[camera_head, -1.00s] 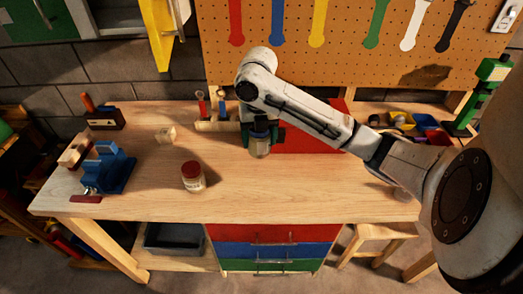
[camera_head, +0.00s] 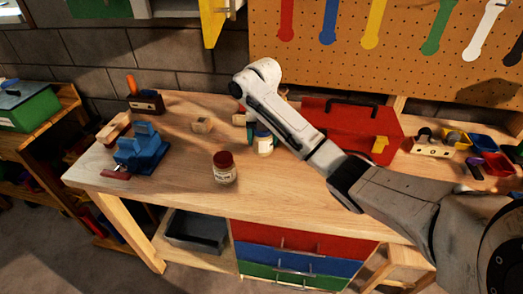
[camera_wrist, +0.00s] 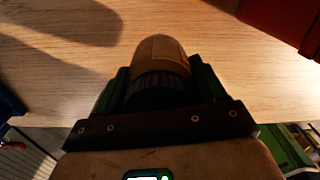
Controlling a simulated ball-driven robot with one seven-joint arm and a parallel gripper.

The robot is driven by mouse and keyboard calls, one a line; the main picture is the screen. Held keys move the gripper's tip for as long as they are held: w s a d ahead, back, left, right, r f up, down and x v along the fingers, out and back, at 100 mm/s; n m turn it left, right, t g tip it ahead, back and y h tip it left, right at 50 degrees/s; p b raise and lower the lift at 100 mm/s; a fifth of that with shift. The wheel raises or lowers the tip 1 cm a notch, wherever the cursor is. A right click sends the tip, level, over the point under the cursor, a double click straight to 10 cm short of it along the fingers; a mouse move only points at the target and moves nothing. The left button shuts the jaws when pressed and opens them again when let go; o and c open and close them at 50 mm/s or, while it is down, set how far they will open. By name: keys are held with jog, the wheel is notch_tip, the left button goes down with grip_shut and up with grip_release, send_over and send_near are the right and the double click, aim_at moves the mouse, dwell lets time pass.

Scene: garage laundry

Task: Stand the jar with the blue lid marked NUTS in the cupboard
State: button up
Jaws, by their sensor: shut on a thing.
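My gripper (camera_head: 257,133) is shut on a jar (camera_head: 264,147) with a dark blue lid, held upright over the workbench (camera_head: 310,190). My arm partly hides both. In the wrist view my gripper (camera_wrist: 158,80) has its green fingers on either side of the jar (camera_wrist: 163,48), whose dark ribbed lid is nearest the camera. I cannot read the jar's label, nor tell how high it is above the bench. Part of a wall cupboard (camera_head: 145,10) shows at the top left, with a yellow door (camera_head: 214,24) standing open. Its inside is mostly out of frame.
A red-lidded jar (camera_head: 223,172) stands on the bench, left of my gripper. A red toolbox (camera_head: 350,130) is behind my arm. The front middle of the bench is clear.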

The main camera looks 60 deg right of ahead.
aim_at(262, 146)
jog(key=shift+w+f, duration=0.25)
jog(key=shift+f, duration=0.1)
jog(key=shift+d+f+p, duration=0.1)
jog(key=shift+f+p, duration=0.3)
jog(key=shift+f, duration=1.1)
jog(key=shift+f, duration=0.2)
jog(key=o, duration=1.3)
jog(key=shift+c, duration=0.2)
notch_tip(262, 146, up, 12)
jog(key=shift+r+p, duration=0.2)
jog(key=shift+p, duration=1.05)
